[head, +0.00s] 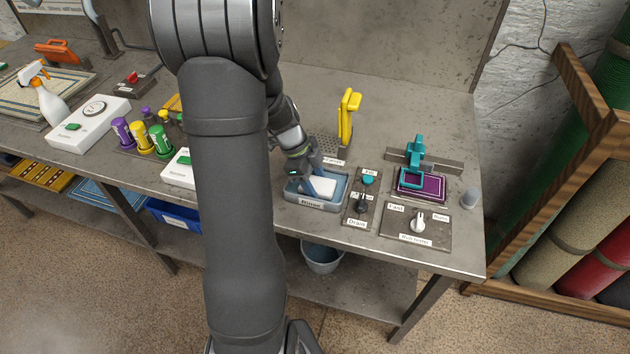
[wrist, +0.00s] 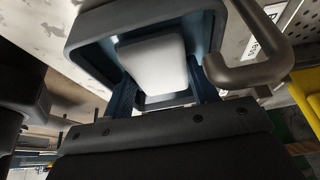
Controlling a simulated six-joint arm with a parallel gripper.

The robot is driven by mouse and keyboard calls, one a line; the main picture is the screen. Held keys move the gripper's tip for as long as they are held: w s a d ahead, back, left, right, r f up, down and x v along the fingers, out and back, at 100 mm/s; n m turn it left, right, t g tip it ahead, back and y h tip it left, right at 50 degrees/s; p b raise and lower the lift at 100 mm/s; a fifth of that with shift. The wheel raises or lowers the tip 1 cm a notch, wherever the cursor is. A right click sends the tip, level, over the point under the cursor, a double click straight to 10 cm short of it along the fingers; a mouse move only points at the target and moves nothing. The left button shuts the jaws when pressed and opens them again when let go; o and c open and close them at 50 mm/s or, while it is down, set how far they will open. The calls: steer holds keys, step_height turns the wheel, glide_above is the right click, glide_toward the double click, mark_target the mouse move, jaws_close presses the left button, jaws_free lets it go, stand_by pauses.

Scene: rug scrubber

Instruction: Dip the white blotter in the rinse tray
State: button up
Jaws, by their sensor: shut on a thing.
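The white blotter (head: 319,187) is a small white block at the rinse tray, and it also shows between the fingers in the wrist view (wrist: 158,62). The rinse tray (head: 303,201) is a shallow blue-grey tray with a label on its front. Its rim surrounds the blotter in the wrist view (wrist: 78,48). My gripper (head: 313,180) points down over the tray and is shut on the blotter. Whether the blotter touches the tray floor cannot be told.
A curved grey spout (wrist: 262,68) stands close beside the gripper. Right of the tray are a drain panel (head: 352,213), a purple pad (head: 432,187) under a teal clamp (head: 415,152), and a switch panel (head: 400,232). A yellow-handled tool (head: 346,118) stands behind.

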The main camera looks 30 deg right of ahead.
steer(key=shift+r, duration=2.65)
steer(key=shift+r, duration=1.5)
